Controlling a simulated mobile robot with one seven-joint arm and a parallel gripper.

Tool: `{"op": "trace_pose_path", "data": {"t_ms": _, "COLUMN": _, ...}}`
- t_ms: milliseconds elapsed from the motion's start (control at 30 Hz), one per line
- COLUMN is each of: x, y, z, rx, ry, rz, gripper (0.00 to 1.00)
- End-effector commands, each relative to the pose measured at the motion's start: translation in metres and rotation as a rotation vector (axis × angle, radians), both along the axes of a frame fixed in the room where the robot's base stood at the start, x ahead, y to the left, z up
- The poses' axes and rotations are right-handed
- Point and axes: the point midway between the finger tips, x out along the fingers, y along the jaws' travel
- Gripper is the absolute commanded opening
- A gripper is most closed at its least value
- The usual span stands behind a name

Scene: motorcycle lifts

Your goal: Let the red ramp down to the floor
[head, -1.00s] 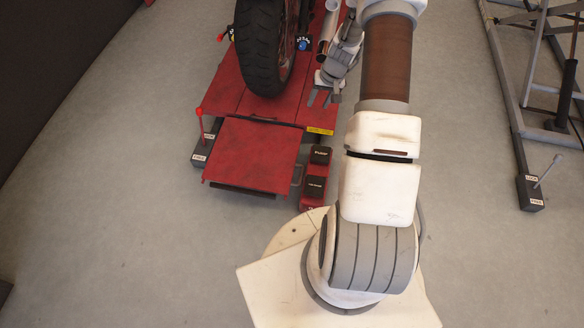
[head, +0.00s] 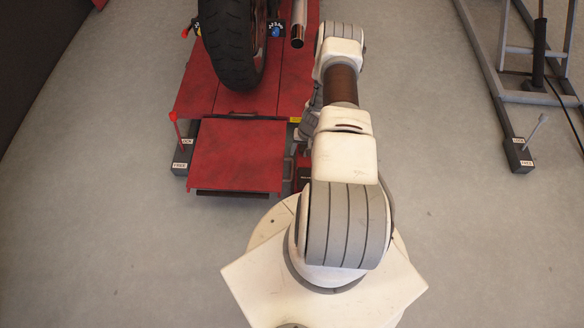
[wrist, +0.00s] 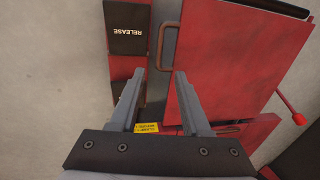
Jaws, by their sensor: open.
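The red ramp (head: 237,155) is a flat plate at the near end of the red lift in the head view; its dark near edge shows, but I cannot tell its height off the floor. In the wrist view the ramp (wrist: 245,50) fills the upper right, with a brown loop handle (wrist: 163,45) on its side. My gripper (wrist: 160,80) is open and empty, its fingertips just short of the handle, one either side of its line. In the head view my own arm mostly hides the gripper. A red-knobbed lever (head: 173,117) stands at the ramp's left, on a LOCK/FREE box (head: 182,160).
A pedal block marked RELEASE (wrist: 128,30) lies beside the handle, close to one finger. A motorcycle tyre (head: 232,45) stands on the lift deck (head: 190,95). A grey lift frame (head: 500,90) is at the right. The floor in front of the ramp is clear.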

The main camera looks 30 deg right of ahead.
Motion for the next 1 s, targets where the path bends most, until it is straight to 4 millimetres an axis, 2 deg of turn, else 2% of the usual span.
{"op": "trace_pose_path", "data": {"t_ms": 33, "x": 0.001, "y": 0.003, "z": -0.017, "rx": 0.001, "ry": 0.001, "rz": 0.002, "gripper": 0.47}}
{"op": "trace_pose_path", "data": {"t_ms": 100, "x": 0.002, "y": 0.005, "z": -0.032, "rx": 0.000, "ry": 0.002, "rz": 0.003, "gripper": 0.47}}
{"op": "trace_pose_path", "data": {"t_ms": 300, "x": 0.007, "y": 0.012, "z": -0.076, "rx": 0.001, "ry": 0.001, "rz": 0.003, "gripper": 0.47}}
{"op": "trace_pose_path", "data": {"t_ms": 500, "x": 0.011, "y": 0.017, "z": -0.112, "rx": 0.000, "ry": 0.000, "rz": 0.003, "gripper": 0.47}}
{"op": "trace_pose_path", "data": {"t_ms": 700, "x": 0.015, "y": 0.019, "z": -0.130, "rx": 0.000, "ry": 0.000, "rz": 0.003, "gripper": 0.47}}
{"op": "trace_pose_path", "data": {"t_ms": 1000, "x": 0.015, "y": 0.020, "z": -0.132, "rx": 0.000, "ry": 0.001, "rz": 0.001, "gripper": 0.47}}
